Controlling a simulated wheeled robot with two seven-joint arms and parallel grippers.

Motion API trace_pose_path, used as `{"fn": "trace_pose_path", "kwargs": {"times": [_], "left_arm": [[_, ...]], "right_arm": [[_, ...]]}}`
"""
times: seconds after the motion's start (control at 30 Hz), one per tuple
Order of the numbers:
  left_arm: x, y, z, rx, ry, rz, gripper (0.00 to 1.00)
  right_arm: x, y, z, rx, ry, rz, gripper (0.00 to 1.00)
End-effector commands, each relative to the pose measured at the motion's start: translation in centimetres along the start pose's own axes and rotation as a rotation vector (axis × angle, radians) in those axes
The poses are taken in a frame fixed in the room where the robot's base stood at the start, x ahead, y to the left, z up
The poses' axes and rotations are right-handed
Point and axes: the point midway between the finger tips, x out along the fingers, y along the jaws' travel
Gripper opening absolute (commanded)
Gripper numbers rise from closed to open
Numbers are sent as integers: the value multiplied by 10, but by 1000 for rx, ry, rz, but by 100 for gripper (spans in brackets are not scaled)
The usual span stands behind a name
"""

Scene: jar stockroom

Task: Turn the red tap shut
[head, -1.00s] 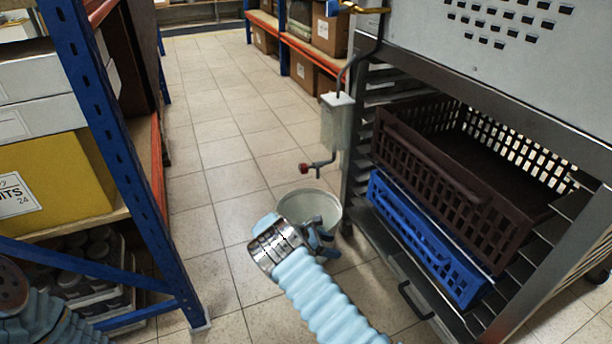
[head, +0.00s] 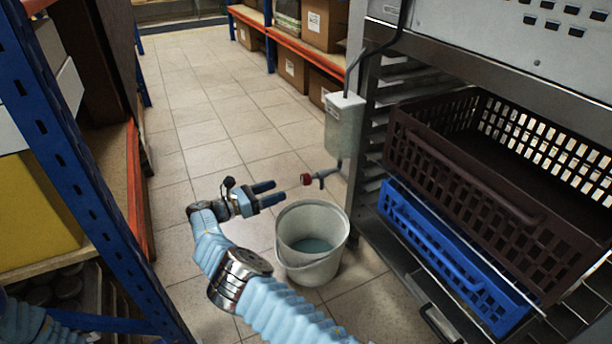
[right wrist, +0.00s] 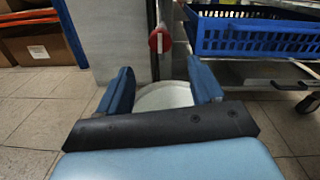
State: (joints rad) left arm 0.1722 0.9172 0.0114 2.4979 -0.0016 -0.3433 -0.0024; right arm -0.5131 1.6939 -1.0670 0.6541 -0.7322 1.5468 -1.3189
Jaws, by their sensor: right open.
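The red tap (head: 307,180) sticks out on a short dark pipe below a grey box (head: 343,122) on the rack's side. In the right wrist view the red tap (right wrist: 160,41) shows ahead of the fingers, slightly above the gap between them. My right gripper (head: 271,194) is open and empty, its fingers pointing at the tap from the left with a small gap. Its fingers also frame the view in the right wrist picture (right wrist: 160,70). A pale bucket (head: 312,271) with bluish liquid stands on the floor below the tap. My left gripper is out of view.
The metal rack on the right holds a brown crate (head: 440,165) and a blue crate (head: 450,262). A blue shelf upright (head: 72,165) stands on the left. The tiled floor (head: 215,120) between is clear, with cartons on far shelves.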

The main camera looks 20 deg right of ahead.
Motion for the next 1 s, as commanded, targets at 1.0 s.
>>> {"fn": "trace_pose_path", "kwargs": {"times": [1.0], "left_arm": [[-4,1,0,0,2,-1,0]], "right_arm": [[127,-1,-1,0,4,0,65]]}}
